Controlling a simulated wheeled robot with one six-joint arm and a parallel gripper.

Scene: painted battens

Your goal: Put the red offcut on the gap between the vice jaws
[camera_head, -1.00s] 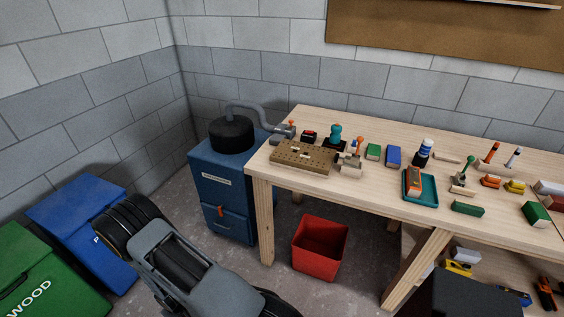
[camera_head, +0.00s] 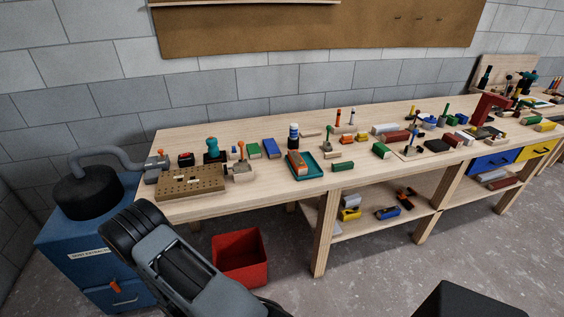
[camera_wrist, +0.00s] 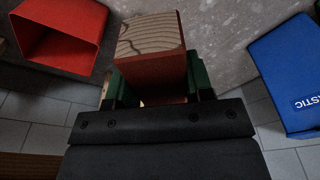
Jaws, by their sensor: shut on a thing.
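My gripper (camera_wrist: 152,90) shows in the wrist view, its green-padded fingers closed on the sides of the red offcut (camera_wrist: 155,66). The offcut is a block with red painted sides and a bare wood end facing the camera. In the head view my arm is at the lower left, below the bench front, and neither the gripper nor the offcut can be made out. A small pale vice-like fixture (camera_head: 241,173) sits near the front edge of the bench (camera_head: 236,199), right of a drilled board. Its jaw gap is too small to make out.
The drilled board (camera_head: 190,183), a teal tray (camera_head: 313,168) and several painted blocks lie on the bench. A red bin (camera_head: 240,257) stands on the floor below it, and a blue machine (camera_head: 92,247) at its left end. In the wrist view a blue bin (camera_wrist: 296,75) is at right.

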